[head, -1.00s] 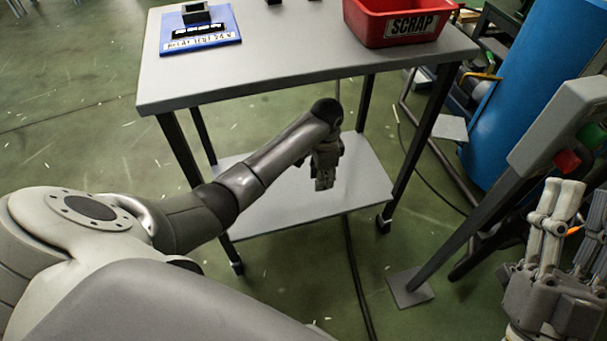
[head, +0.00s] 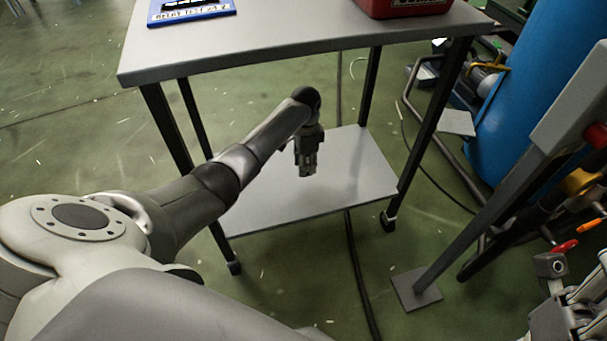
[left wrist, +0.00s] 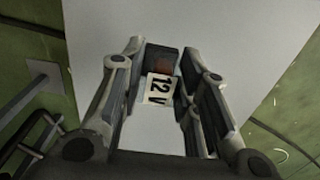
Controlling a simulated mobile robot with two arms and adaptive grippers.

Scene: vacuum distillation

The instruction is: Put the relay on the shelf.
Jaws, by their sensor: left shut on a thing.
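My left gripper (head: 307,168) points down above the lower shelf (head: 350,180) of a grey table on castors. In the left wrist view, the left gripper (left wrist: 165,90) is shut on the relay (left wrist: 160,88), a small dark block with a white "12 V" label and a reddish patch. The pale shelf (left wrist: 240,30) fills the background there. I cannot tell how large the gap between relay and shelf is. In the head view the relay is too small to make out. My right gripper (head: 580,310) is at the lower right, partly cut off by the frame edge.
The table's top (head: 300,40) overhangs the shelf, with dark legs at its corners. A blue board (head: 160,17) with a label and a red bin (head: 400,8) are on top. A grey post (head: 470,225) and a blue cylinder (head: 540,70) stand to the right. The shelf's visible surface is clear.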

